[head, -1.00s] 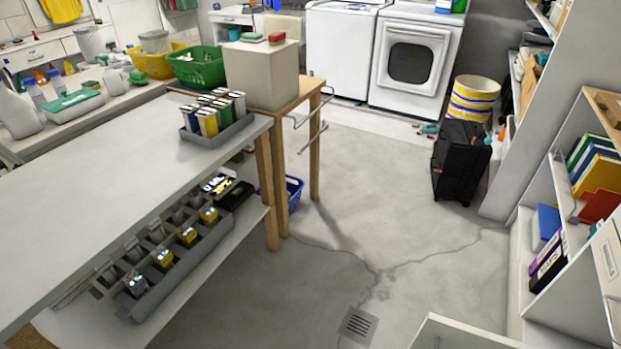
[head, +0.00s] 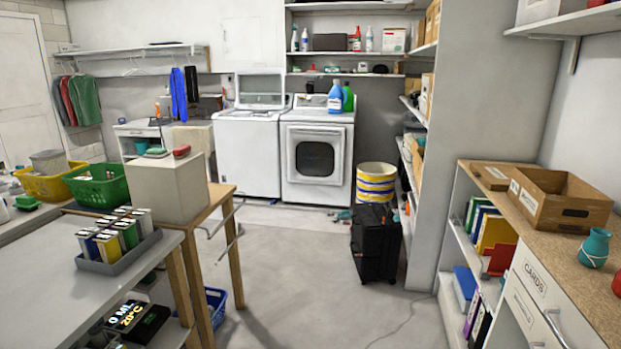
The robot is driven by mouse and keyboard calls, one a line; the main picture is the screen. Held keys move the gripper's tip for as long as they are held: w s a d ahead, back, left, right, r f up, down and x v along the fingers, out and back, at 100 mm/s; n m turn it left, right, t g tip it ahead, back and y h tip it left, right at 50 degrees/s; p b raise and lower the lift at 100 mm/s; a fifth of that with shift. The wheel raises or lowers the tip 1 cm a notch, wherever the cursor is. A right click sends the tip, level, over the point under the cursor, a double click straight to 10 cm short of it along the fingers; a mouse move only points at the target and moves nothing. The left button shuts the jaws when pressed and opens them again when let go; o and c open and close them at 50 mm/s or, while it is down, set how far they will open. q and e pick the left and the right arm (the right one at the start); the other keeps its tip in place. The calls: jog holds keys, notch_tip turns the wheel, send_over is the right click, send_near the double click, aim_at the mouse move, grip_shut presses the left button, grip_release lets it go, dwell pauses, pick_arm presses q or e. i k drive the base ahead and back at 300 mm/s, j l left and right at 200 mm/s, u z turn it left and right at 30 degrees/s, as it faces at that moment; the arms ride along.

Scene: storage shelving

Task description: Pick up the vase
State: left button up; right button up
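Neither of my grippers shows in the head view.
An open cardboard box (head: 559,200) stands on the cabinet behind the vase. A grey table (head: 60,255) with a tray of cartons (head: 118,258) fills the left. A black suitcase (head: 376,243) stands by the shelving. The floor (head: 300,300) between table and cabinet is clear.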

aim_at(593, 254)
jog(key=l+z, duration=0.15)
jog(key=z, duration=0.25)
jog(key=k+l+z, duration=0.1)
jog(key=z, duration=0.35)
jog(key=l, duration=0.1)
